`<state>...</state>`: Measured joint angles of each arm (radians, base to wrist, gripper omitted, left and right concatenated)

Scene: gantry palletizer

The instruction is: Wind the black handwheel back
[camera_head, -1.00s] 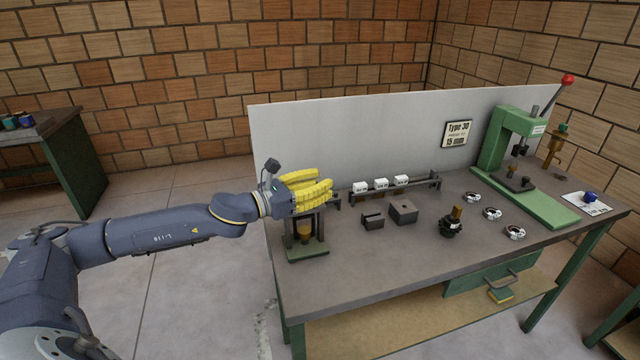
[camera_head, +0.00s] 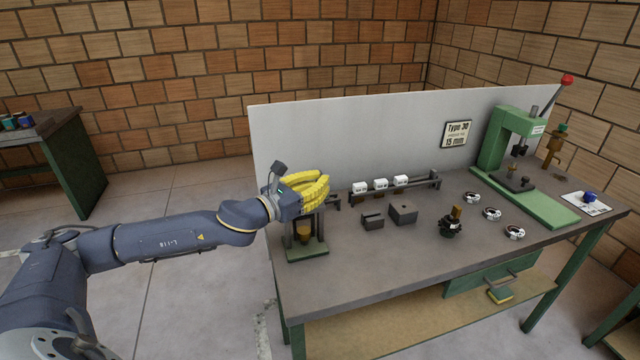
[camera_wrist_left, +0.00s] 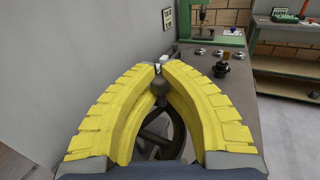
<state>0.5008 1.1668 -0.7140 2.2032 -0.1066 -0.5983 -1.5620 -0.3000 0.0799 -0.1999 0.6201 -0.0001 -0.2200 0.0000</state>
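The black handwheel (camera_wrist_left: 158,135) shows in the left wrist view, below and between the yellow fingers of my left gripper (camera_wrist_left: 161,68). Its round knob (camera_wrist_left: 160,88) sits between the fingers near their tips, and both fingers appear to press on it. In the head view my left gripper (camera_head: 322,184) is over the top of a small green-based press (camera_head: 307,249) with a brass part (camera_head: 304,232) inside. The gripper hides most of the handwheel there. My right gripper is in neither view.
A rail with white blocks (camera_head: 380,184) and dark blocks (camera_head: 403,211) lie right of the small press. A black fixture (camera_head: 451,224), several rings (camera_head: 491,213) and a green lever press (camera_head: 520,160) stand farther right. A grey panel (camera_head: 350,140) rises behind. The front bench top is clear.

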